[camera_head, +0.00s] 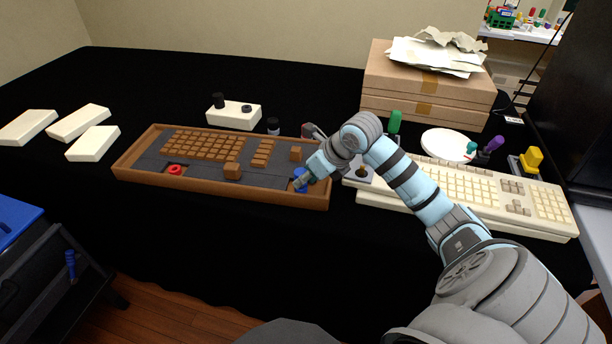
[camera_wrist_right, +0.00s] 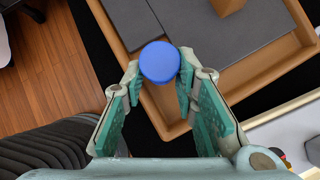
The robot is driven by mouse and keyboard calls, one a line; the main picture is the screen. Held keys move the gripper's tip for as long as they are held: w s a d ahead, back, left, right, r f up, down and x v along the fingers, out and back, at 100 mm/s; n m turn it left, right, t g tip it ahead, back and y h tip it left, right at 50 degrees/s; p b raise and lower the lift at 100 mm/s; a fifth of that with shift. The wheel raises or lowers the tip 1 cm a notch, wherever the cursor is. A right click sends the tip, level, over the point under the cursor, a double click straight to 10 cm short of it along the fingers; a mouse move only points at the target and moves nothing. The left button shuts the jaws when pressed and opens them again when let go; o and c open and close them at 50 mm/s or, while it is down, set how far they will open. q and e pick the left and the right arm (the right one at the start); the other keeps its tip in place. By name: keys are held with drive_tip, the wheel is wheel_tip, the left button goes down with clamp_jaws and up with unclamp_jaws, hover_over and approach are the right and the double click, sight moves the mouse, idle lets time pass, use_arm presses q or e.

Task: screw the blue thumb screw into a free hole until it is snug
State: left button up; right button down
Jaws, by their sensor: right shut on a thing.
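The blue thumb screw (camera_head: 301,176) is at the right end of the brown keyboard case (camera_head: 222,191). In the right wrist view its round blue head (camera_wrist_right: 160,62) sits between the tips of my right gripper (camera_wrist_right: 159,72), which is shut on it. My right gripper (camera_head: 304,182) reaches down at the case's front right corner. The screw's shank and any hole under it are hidden. My left gripper is not in view.
A cream box (camera_head: 234,115) stands behind. The black cloth in front is clear.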

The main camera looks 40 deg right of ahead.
drive_tip(key=shift+f+b, duration=0.3)
drive_tip(key=shift+f, duration=0.1)
drive_tip(key=c, duration=1.2)
unclamp_jaws()
drive_tip(key=shift+r, duration=0.1)
drive_tip(key=v, duration=0.7)
drive_tip(key=shift+s+r, duration=0.2)
drive_tip(key=shift+w, duration=0.1)
